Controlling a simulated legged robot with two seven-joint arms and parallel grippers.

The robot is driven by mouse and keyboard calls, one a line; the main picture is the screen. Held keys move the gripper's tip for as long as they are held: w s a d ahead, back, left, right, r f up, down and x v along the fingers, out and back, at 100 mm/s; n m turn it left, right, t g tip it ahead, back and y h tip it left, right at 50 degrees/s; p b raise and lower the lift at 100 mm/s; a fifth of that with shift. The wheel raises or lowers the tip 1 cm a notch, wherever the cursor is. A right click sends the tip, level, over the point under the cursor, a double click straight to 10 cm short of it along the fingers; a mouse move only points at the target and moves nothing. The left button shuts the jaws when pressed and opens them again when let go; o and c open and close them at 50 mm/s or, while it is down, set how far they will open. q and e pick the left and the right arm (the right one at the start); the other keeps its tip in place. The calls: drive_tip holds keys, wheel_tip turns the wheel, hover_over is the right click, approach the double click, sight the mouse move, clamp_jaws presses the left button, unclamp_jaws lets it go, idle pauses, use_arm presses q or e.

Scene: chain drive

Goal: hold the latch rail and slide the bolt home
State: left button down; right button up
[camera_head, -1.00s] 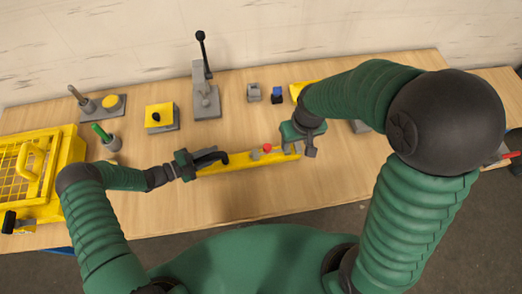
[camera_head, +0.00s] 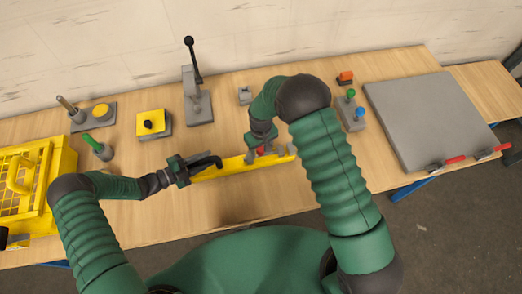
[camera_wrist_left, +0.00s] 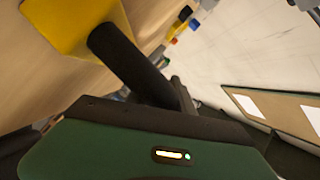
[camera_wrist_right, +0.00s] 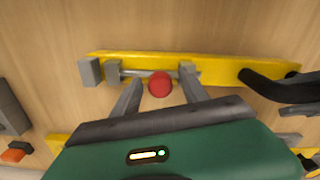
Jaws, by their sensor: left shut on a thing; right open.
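The latch rail (camera_head: 226,168) is a long yellow bar lying on the table. A black handle (camera_wrist_right: 262,86) stands at its left end in the head view. My left gripper (camera_head: 186,168) is shut on this handle, which also shows in the left wrist view (camera_wrist_left: 130,62). The bolt (camera_wrist_right: 136,72) is a thin grey rod running between grey blocks on the rail, with a red knob (camera_wrist_right: 160,85). My right gripper (camera_wrist_right: 161,92) is open over the rail, its fingers on either side of the knob. Whether they touch it I cannot tell.
Behind the rail stand a lever on a grey base (camera_head: 197,105), a yellow switch box (camera_head: 150,122) and a small grey block (camera_head: 244,95). A yellow cage (camera_head: 60,165) is at left. A grey panel (camera_head: 428,115) with red-handled clamps lies at right. The table in front of the rail is clear.

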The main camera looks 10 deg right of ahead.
drive_tip(key=shift+f, duration=0.75)
clamp_jaws()
idle(0.9)
